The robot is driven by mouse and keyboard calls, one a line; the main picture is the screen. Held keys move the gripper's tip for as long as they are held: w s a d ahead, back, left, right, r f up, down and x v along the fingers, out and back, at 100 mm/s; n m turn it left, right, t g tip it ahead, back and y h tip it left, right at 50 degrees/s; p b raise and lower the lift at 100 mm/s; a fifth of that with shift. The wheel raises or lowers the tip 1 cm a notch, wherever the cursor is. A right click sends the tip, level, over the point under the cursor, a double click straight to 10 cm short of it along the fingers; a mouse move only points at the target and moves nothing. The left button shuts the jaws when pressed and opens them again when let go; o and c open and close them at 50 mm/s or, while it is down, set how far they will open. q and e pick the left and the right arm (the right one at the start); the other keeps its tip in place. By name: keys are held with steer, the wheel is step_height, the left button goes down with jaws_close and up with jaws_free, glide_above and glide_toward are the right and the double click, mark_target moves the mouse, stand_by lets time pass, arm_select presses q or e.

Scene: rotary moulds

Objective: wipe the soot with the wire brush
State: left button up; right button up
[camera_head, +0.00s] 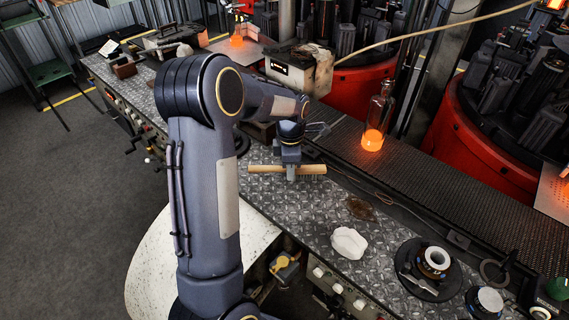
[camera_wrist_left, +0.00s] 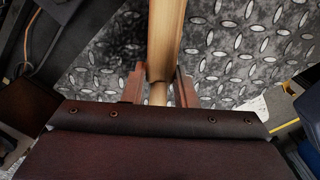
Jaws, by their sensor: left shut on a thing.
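The wire brush (camera_head: 264,168) has a long pale wooden handle and lies crosswise in my left gripper (camera_head: 291,172), low over the diamond-plate bench (camera_head: 318,228). In the left wrist view the brush (camera_wrist_left: 165,35) runs up and away between the two fingers of the gripper (camera_wrist_left: 158,88), which are shut on it. I cannot tell whether it touches the plate. A dark, sooty patch (camera_wrist_left: 122,42) shows on the plate left of the handle in the wrist view. A brownish flat patch (camera_head: 360,208) lies right of the gripper in the head view. My right gripper is not in view.
A clear bottle with a glowing orange base (camera_head: 373,138) stands on the dark mesh strip behind the bench. A white faceted lump (camera_head: 349,243) and a round black dish (camera_head: 428,269) sit at the near right. A dirty metal box (camera_head: 300,69) is behind the arm.

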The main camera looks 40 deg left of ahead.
arm_select(q)
steer(key=shift+d, duration=0.8)
steer(key=shift+w, duration=0.4)
steer(key=shift+w+a+p, duration=0.15)
steer(key=shift+a+p, duration=0.1)
steer(key=shift+a, duration=0.7)
steer(key=shift+w+a+p, duration=0.1)
steer(key=shift+a+p, duration=0.1)
steer(key=shift+a, duration=0.7)
steer(key=shift+w+a+f, duration=0.1)
steer(key=shift+w+a, duration=0.05)
steer(key=shift+a, duration=1.8)
steer(key=shift+w+a+p, duration=0.15)
steer(key=shift+a+p, duration=0.4)
steer(key=shift+a, duration=1.25)
steer(key=shift+w+p, duration=0.3)
steer(key=shift+w, duration=0.3)
steer(key=shift+s+d, duration=0.2)
steer(key=shift+d, duration=1.8)
steer(key=shift+s+d, duration=0.1)
steer(key=shift+d, duration=1.7)
steer(key=shift+s+d, duration=0.2)
steer(key=shift+d, duration=1.45)
steer(key=shift+s+d+f, duration=0.1)
steer(key=shift+d, duration=0.2)
